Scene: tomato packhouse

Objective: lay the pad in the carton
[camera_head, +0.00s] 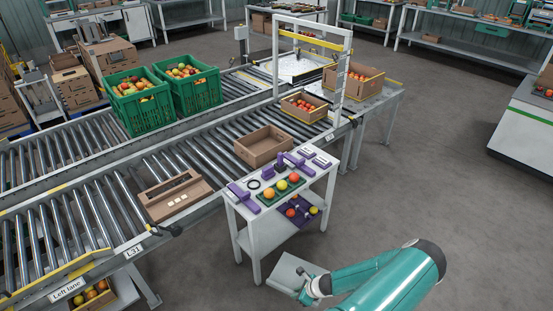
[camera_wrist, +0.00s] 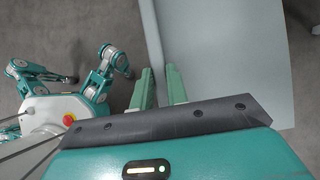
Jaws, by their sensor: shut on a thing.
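The pad (camera_head: 290,273) is a pale grey flat sheet, held tilted low in front of the small white table in the head view. In the wrist view the pad (camera_wrist: 225,60) fills much of the right side. My gripper (camera_head: 306,289) is shut on the pad near its edge; its green fingers (camera_wrist: 160,88) show in the wrist view. An open, empty brown carton (camera_head: 263,158) sits on the near roller lane behind the white table. My gripper and the pad are well in front of the carton, apart from it.
The white table (camera_head: 244,212) with purple tools and tomatoes stands between my gripper and the lane. A brown box with slots (camera_head: 175,198) lies left on the rollers. Tomato-filled cartons (camera_head: 303,116) are at right, green crates (camera_head: 145,118) behind. The right floor is clear.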

